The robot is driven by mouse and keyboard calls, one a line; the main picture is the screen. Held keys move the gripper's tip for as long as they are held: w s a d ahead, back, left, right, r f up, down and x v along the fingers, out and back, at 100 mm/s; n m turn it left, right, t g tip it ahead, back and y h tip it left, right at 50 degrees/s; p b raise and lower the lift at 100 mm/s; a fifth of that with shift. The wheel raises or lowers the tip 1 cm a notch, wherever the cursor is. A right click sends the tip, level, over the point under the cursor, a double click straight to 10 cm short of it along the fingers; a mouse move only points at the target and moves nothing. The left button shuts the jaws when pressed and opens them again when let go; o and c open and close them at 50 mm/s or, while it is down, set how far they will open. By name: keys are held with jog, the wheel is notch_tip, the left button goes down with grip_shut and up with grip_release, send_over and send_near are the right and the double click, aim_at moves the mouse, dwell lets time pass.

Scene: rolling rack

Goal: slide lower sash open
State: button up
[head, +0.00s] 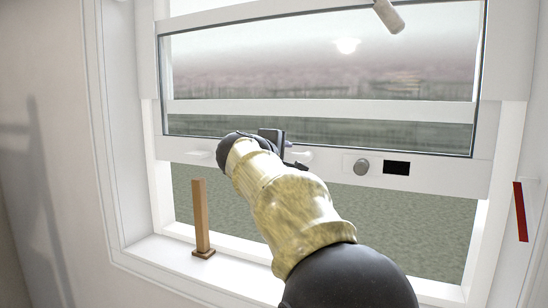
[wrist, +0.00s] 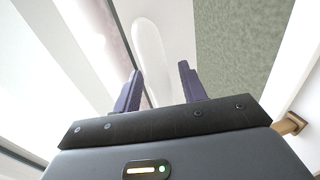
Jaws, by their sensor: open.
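The lower sash (head: 440,174) is a white-framed glass pane in the head view. Its bottom rail stands well above the sill, with an open gap below showing green ground. A white handle (head: 300,156) sticks out from the rail beside my gripper (head: 272,137). In the wrist view, my gripper (wrist: 160,68) is open, with two dark fingers apart. A white rounded bar (wrist: 148,50) shows beyond and between the fingertips; I cannot tell whether they touch it. My forearm hides part of the rail and gap.
A wooden post (head: 202,220) stands upright on the white sill (head: 180,258), left of my arm. A round grey knob (head: 361,167) and black panel (head: 396,168) sit on the rail. A red strip (head: 520,212) marks the right frame. A pale handle (head: 388,15) hangs at the top.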

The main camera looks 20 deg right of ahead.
jog(key=b+v, duration=0.6)
jog(key=v, duration=1.1)
jog(key=shift+s, duration=0.15)
jog(key=shift+a+f, duration=0.1)
jog(key=shift+a, duration=0.05)
notch_tip(320, 180, down, 27)
jog(key=w+g+y, duration=0.3)
jog(key=g+y, duration=0.1)
jog(key=y, duration=0.2)
jog(key=s+f+m+g+y, duration=0.1)
jog(key=s+f+m, duration=0.2)
jog(key=s+f, duration=0.3)
jog(key=s+d+f+m+g+y, duration=0.1)
jog(key=s+f, duration=0.5)
jog(key=f, duration=0.6)
jog(key=s+d+f+m+g+y, duration=0.1)
jog(key=s+f+m+g+y, duration=0.1)
jog(key=s+f+m, duration=0.3)
notch_tip(320, 180, down, 4)
jog(key=shift+s+f+g+y, duration=0.15)
jog(key=shift+s+g+y, duration=0.15)
jog(key=shift+s+g, duration=0.15)
